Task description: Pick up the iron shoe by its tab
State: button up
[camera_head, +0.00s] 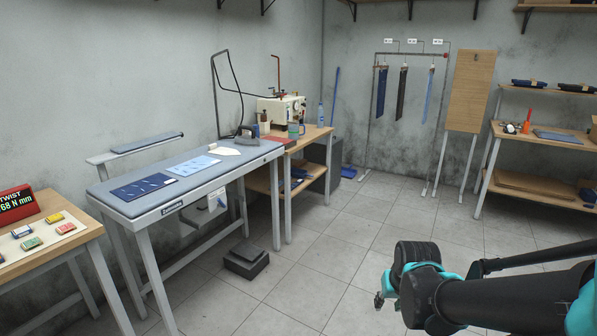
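A white, pointed, flat piece that looks like the iron shoe (224,150) lies on the far part of the grey-blue ironing table (140,207). It is small here, and I cannot make out its tab. A dark iron (247,133) stands just behind it to the right, near the table's far end. My gripper (382,292) is at the lower right, over the floor, well to the right of the table and away from the shoe. My arm partly hides it, and its fingers are too small to tell open from shut.
Dark blue (143,186) and light blue (193,166) cloth pieces lie on the table. A wooden bench (311,135) with a boiler-like machine (283,109) adjoins its far end. A dark foot pedal (246,260) sits on the floor. The tiled floor between is otherwise clear.

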aim_at(213, 148)
jog(key=i+u, duration=0.15)
jog(key=i, duration=0.4)
jog(key=i+l+u, duration=0.2)
jog(key=i, duration=0.3)
jog(key=i+l+u, duration=0.15)
jog(key=i, duration=0.4)
